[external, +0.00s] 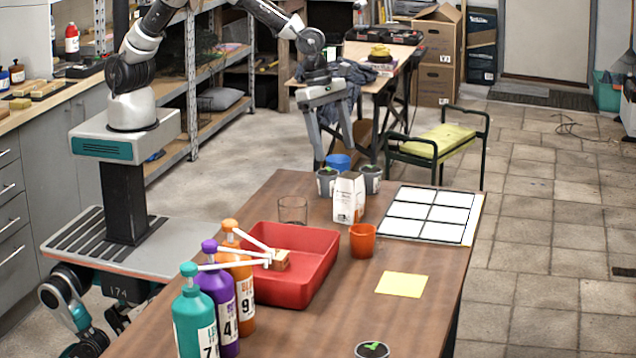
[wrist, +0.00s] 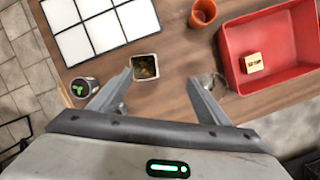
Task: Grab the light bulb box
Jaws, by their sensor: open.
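The light bulb box is probably the white, upright carton (external: 348,198) with dark print on the wooden table, right of the clear glass. In the wrist view, a square box (wrist: 146,66) with a pale rim and brownish top shows just beyond my fingertips, nearer the left one. My gripper (external: 337,160) points down above the table's far end, behind and above the carton in the external view. In the wrist view, my gripper (wrist: 158,78) has its two fingers wide apart with nothing between them. I cannot tell the exact height gap.
A clear glass (external: 292,211), orange cup (external: 363,241) and red tray (external: 318,277) holding a small wooden block (external: 281,260) are nearby. A white-panelled grid (external: 430,213) lies right. Pump bottles (external: 217,290) stand front left.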

